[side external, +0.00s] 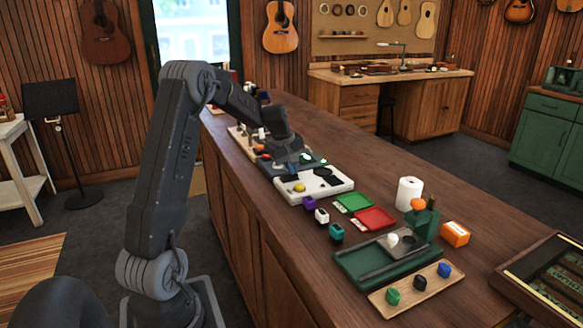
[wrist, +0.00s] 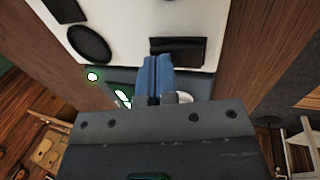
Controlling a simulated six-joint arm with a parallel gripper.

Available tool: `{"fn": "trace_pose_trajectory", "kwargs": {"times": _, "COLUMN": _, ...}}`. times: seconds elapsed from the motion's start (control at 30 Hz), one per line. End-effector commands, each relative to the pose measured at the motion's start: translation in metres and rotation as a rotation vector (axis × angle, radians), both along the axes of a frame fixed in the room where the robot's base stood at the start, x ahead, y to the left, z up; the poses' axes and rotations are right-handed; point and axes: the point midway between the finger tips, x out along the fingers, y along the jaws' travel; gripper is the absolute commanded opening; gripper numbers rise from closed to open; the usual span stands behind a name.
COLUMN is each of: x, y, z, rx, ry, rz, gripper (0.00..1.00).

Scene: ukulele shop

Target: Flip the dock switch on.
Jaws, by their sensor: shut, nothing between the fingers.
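My gripper (wrist: 157,62) has its blue fingers pressed together and holds nothing. In the side external view my gripper (side external: 293,173) points down over the near edge of a dark grey panel, by the white board. The dark panel (wrist: 100,74) shows a small green-lit dot (wrist: 93,76) and a green-and-white lit oblong (wrist: 123,97) left of my fingers. A pale round piece (wrist: 184,98) sits just right of them, partly hidden by my gripper. I cannot tell which part is the dock switch or how it is set. I cannot tell whether my fingertips touch anything.
Small coloured blocks, green and red trays (side external: 375,218) and a paper roll (side external: 409,193) stand farther along the wooden counter (side external: 462,212).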

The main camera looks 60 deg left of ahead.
Motion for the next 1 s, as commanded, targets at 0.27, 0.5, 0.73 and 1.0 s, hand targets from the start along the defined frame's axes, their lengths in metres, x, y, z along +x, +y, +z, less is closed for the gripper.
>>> {"fn": "trace_pose_trajectory", "kwargs": {"times": 0.27, "x": 0.002, "y": 0.000, "z": -0.002, "rx": -0.002, "ry": 0.023, "rz": -0.003, "gripper": 0.00}}
{"fn": "trace_pose_trajectory", "kwargs": {"times": 0.5, "x": 0.003, "y": 0.000, "z": -0.006, "rx": -0.004, "ry": 0.061, "rz": -0.002, "gripper": 0.00}}
{"fn": "trace_pose_trajectory", "kwargs": {"times": 0.73, "x": -0.002, "y": 0.000, "z": -0.005, "rx": -0.005, "ry": 0.062, "rz": -0.001, "gripper": 0.00}}
{"fn": "trace_pose_trajectory", "kwargs": {"times": 1.0, "x": -0.012, "y": -0.001, "z": -0.002, "rx": -0.005, "ry": 0.061, "rz": -0.001, "gripper": 0.00}}
